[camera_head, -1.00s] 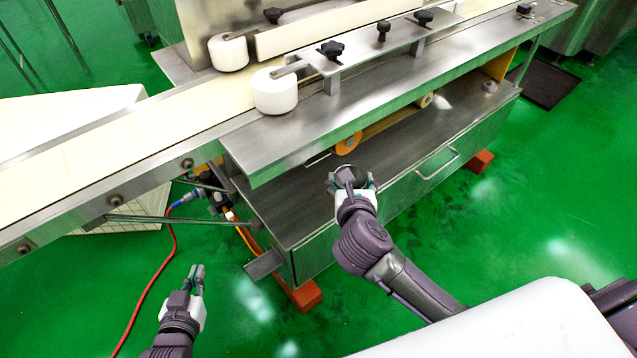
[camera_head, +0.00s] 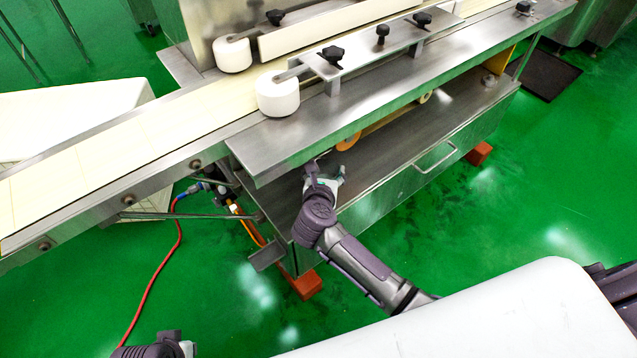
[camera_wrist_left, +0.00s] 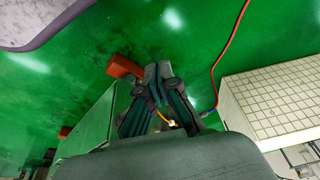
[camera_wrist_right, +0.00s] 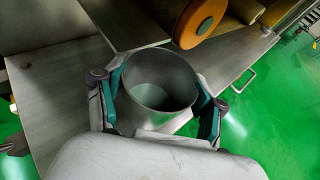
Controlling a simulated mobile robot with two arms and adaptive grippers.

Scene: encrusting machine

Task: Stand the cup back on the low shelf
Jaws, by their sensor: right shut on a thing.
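The grey metal cup (camera_wrist_right: 160,92) fills the middle of the right wrist view, its open mouth facing the camera. My right gripper (camera_wrist_right: 158,98) is shut on it, with one finger on each side. In the head view my right gripper (camera_head: 325,172) is at the left part of the low shelf (camera_head: 385,168), under the upper metal ledge. The cup is hard to make out there. Whether its base touches the shelf cannot be seen. My left gripper (camera_wrist_left: 158,85) is empty, its fingertips together, above the green floor. Only its wrist shows at the head view's bottom edge.
The upper ledge (camera_head: 300,142) overhangs the shelf. Orange-ended rollers (camera_wrist_right: 200,22) sit just beyond the cup. A drawer front with a handle (camera_head: 435,160) lies below the shelf. A red hose (camera_head: 160,285) and a white crate (camera_wrist_left: 275,100) are on the left side.

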